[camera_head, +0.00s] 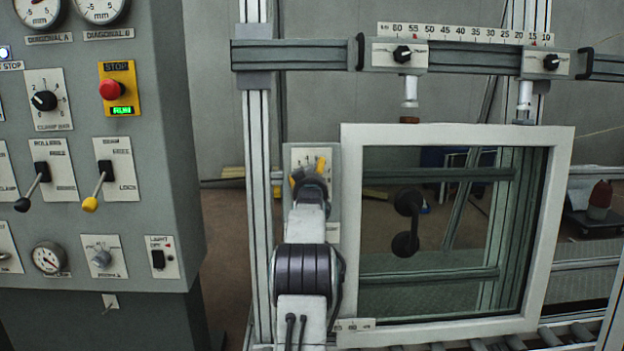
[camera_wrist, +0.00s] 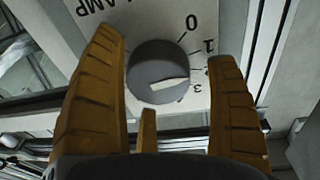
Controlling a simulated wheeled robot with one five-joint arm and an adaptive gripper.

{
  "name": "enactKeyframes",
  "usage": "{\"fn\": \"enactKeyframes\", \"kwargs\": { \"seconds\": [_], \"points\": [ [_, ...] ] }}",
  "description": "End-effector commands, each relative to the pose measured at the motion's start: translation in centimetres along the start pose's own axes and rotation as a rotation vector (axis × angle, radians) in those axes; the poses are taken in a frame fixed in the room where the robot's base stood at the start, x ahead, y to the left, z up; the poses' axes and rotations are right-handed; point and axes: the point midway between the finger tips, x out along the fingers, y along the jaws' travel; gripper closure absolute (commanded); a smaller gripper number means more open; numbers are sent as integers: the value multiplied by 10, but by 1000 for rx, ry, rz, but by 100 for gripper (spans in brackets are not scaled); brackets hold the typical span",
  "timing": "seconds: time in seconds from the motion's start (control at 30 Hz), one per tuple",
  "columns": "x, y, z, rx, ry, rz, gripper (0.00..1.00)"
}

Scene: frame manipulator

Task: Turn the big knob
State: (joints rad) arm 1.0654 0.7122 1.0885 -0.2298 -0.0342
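The big knob (camera_wrist: 159,72) is a dark grey round dial with a white mark, on a light plate (camera_wrist: 120,28) with numbers and the partly visible letters "AMP". Its mark points right, between the 1 and the 3. My gripper (camera_wrist: 165,46) is open, its ribbed yellow-brown fingers on either side of the knob in the picture, with gaps to it. A shorter finger part (camera_wrist: 147,130) shows below the knob. In the head view my gripper (camera_head: 309,174) is in front of the small plate (camera_head: 300,155) on the frame post, and hides the knob there.
A white-framed window (camera_head: 458,132) stands right of my arm. Above it a rail (camera_head: 470,56) carries two clamps with small black knobs (camera_head: 402,54). At left is a grey control cabinet (camera_head: 165,120) with a red stop button (camera_head: 111,89), levers and dials.

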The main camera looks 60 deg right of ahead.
Motion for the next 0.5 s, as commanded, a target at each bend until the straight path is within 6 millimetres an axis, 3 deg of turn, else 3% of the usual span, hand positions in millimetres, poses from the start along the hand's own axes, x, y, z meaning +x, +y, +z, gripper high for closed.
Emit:
{"fn": "enactKeyframes", "kwargs": {
  "seconds": [0.5],
  "points": [
    [0,0,0,0,1,0,67]
  ]
}}
